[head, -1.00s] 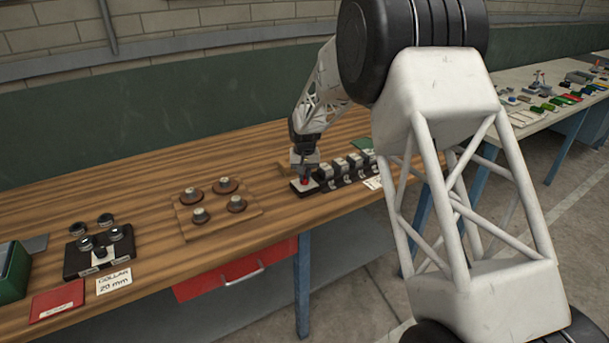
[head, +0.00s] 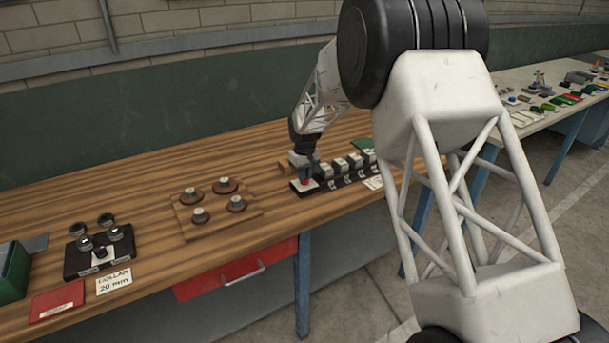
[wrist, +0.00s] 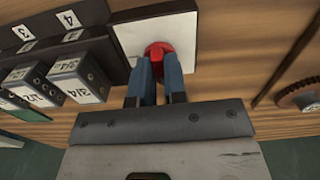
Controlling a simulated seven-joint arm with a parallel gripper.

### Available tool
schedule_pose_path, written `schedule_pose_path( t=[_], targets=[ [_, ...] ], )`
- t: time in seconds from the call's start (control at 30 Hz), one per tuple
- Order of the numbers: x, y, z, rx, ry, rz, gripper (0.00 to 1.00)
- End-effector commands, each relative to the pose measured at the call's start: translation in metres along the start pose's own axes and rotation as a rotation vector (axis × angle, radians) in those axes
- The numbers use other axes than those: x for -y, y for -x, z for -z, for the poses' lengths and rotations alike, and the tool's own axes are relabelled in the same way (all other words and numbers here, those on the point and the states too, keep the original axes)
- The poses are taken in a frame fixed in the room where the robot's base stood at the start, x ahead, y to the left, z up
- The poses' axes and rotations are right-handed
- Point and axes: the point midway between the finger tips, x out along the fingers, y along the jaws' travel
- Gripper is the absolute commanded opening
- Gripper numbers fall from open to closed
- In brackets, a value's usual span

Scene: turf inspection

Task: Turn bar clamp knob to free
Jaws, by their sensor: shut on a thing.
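A red knob (wrist: 158,52) sits on a white square plate (wrist: 126,40) in the wrist view. The plate stands at the left end of a dark base, and in the head view the knob (head: 305,181) shows as a small red spot under my gripper. My gripper (wrist: 160,68) points down at the knob, its two blue-grey fingers shut on it from both sides. The fingers hide part of the knob, and any mark of its setting cannot be read. The bar clamp itself cannot be made out apart from this plate and base.
Several dark blocks with numbered labels (wrist: 78,78) stand right beside the plate. A wooden board (head: 245,215) with several round discs lies to the left. Farther left are a dark collar stand (head: 82,262), a red card (head: 57,300) and a green bin (head: 14,272).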

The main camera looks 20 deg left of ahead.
Motion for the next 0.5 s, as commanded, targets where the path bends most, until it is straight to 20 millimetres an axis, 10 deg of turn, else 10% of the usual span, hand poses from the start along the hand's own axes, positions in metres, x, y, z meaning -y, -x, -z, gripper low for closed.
schedule_pose_path(
  t=[0.17,0.33,0.5],
  targets=[
    [0.0,-0.0002,-0.0002,0.0,0.0,0.0,0.0],
    [0.0,-0.0001,-0.0001,0.0,0.0,0.0,0.37],
    [0.0,0.0001,0.0,0.0,-0.001,0.0,0.38]
  ],
)
